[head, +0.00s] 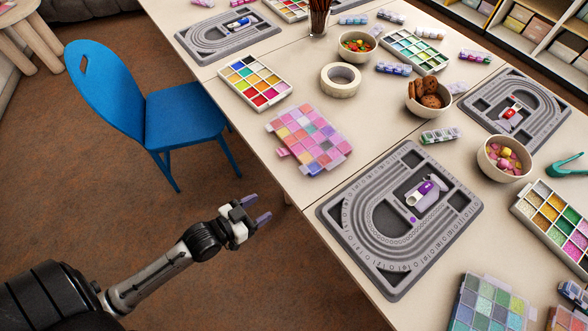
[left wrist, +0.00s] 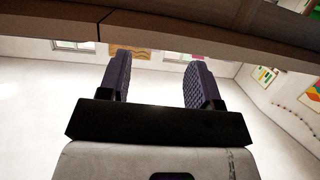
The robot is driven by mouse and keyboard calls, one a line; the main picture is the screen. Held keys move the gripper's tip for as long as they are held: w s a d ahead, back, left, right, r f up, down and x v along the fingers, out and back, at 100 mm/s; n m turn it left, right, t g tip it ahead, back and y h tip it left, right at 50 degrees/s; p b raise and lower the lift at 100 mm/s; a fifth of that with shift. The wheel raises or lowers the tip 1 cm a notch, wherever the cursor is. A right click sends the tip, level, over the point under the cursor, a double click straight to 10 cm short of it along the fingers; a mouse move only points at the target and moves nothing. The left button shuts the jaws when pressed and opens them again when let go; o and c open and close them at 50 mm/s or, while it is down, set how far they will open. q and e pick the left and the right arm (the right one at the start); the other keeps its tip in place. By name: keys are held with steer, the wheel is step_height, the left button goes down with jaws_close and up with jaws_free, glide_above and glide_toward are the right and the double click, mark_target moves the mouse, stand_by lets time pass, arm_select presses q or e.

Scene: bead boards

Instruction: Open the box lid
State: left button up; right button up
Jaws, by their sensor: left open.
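A box with many small pink, purple and orange lidded compartments (head: 311,139) lies near the table's left edge, with a small tab sticking out at its left side. A second such box in blue, green and purple (head: 490,308) lies at the bottom right, cut off by the frame. Their lids look shut, though details are small. My left gripper (head: 257,210) is open and empty, off the table's edge over the floor, below and left of the pink box. In the left wrist view its two fingers (left wrist: 158,78) stand apart with nothing between them. My right gripper does not show.
A grey bead board (head: 333,222) lies right of the pink box. A blue chair (head: 180,112) stands left. The table edge (left wrist: 60,30) crosses above the fingers.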

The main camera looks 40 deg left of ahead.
mark_target(298, 178)
arm_select(q)
steer(key=w+d+r+t+b, duration=0.1)
steer(key=w, duration=0.3)
steer(key=w+d+r+b, duration=0.1)
steer(key=w, duration=0.4)
steer(key=w+d+r+t+b, duration=0.1)
steer(key=w+r, duration=0.1)
steer(key=w, duration=0.2)
steer(key=shift+w+d+t+h+b, duration=0.25)
steer(key=shift+w+t+h+b, duration=0.05)
steer(key=shift+w+h+b, duration=0.1)
jaws_close()
stand_by(0.3)
